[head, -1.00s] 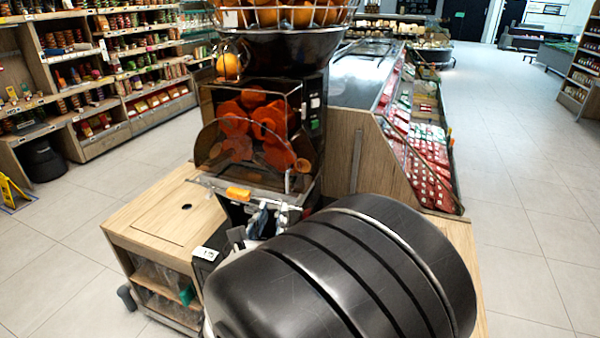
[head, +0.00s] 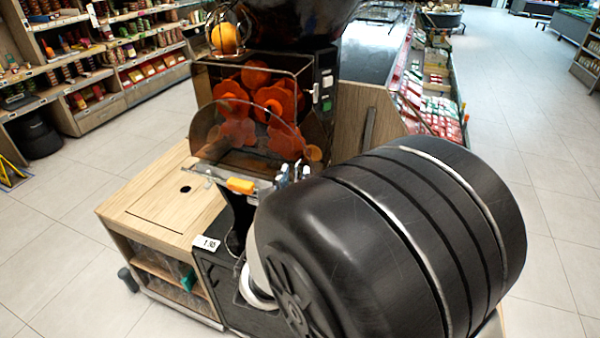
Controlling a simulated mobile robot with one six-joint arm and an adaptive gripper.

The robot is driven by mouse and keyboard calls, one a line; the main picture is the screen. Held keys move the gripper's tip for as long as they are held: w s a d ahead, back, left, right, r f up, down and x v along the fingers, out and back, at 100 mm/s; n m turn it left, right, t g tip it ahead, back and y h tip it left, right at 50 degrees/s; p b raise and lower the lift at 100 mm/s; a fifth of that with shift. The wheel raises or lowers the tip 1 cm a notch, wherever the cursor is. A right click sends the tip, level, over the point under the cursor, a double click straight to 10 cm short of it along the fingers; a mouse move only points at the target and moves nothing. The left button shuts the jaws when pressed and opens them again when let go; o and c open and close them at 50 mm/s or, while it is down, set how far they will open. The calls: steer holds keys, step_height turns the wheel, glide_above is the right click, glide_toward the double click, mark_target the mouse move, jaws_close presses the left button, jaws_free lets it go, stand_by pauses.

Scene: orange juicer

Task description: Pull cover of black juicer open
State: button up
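The black juicer (head: 326,75) stands at the centre of the head view, with orange-red pressing parts (head: 262,105) inside. Its see-through cover (head: 215,135) is over their front, with a curved upper edge. I cannot tell whether the cover is fully shut. An orange piece (head: 240,186) sits at the front below the cover. My gripper (head: 291,172) seems to show only as small grey-blue metal parts by the cover's lower right corner. The rest is hidden behind my large black arm link. Whether the gripper touches the cover, or is open or shut, is unclear.
A wooden-sided display case (head: 365,125) stands behind right. Shelves (head: 95,60) line the far left. Open floor lies at left and right.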

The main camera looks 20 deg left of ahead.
steer(key=shift+c, duration=0.4)
jaws_close()
